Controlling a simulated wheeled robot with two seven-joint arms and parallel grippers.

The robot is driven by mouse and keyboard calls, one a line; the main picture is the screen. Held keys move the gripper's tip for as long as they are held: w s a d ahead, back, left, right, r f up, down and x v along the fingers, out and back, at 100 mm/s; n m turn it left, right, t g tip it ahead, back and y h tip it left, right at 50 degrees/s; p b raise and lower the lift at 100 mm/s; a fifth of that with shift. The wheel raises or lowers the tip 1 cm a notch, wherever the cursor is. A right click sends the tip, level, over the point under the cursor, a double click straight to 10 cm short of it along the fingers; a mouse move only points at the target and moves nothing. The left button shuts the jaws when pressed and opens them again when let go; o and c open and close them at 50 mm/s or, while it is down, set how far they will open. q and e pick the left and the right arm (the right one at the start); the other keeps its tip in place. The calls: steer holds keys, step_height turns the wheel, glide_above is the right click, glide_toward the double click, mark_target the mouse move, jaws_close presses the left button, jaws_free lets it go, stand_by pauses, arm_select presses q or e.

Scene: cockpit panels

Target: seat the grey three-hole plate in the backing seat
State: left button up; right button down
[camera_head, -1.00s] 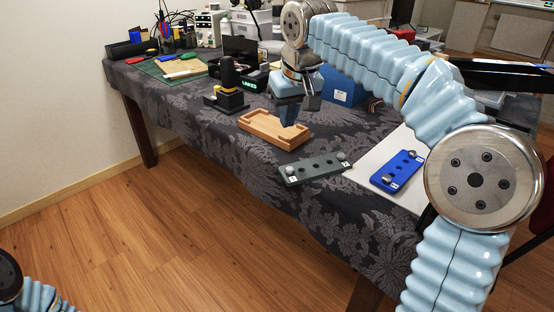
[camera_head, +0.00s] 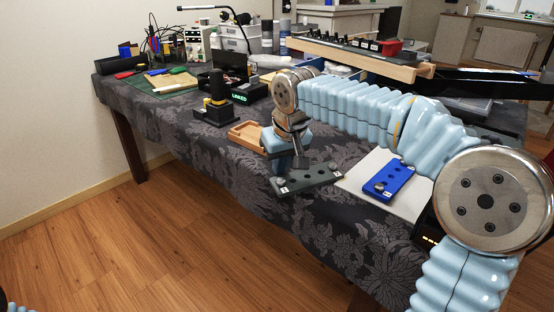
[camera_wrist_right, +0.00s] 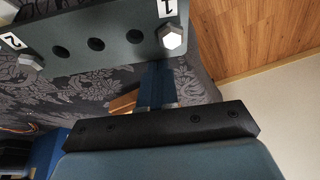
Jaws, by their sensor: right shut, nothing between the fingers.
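The grey three-hole plate (camera_head: 318,179) lies on the dark patterned tablecloth near the table's front edge, with a bolt head and a white label at each end. In the right wrist view the plate (camera_wrist_right: 118,40) shows large at the top, with labels 1 and 2. My right gripper (camera_head: 301,164) is shut and empty, pointing down just over the plate's near-left part. In the wrist view its fingers (camera_wrist_right: 156,86) show by the bolt at end 1; I cannot tell whether they touch. A wooden tray (camera_head: 243,135), possibly the backing seat, is partly hidden behind my right wrist.
A blue plate (camera_head: 390,182) with bolts lies on a white sheet (camera_head: 358,171) to the right. A black device with a dark upright handle (camera_head: 218,100) stands behind the tray. A wooden-framed panel (camera_head: 365,58) stands at the back. Cloth left of the grey plate is clear.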

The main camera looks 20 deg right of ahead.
mark_target(286, 180)
steer(key=shift+s+b, duration=0.6)
steer(key=shift+s, duration=1.4)
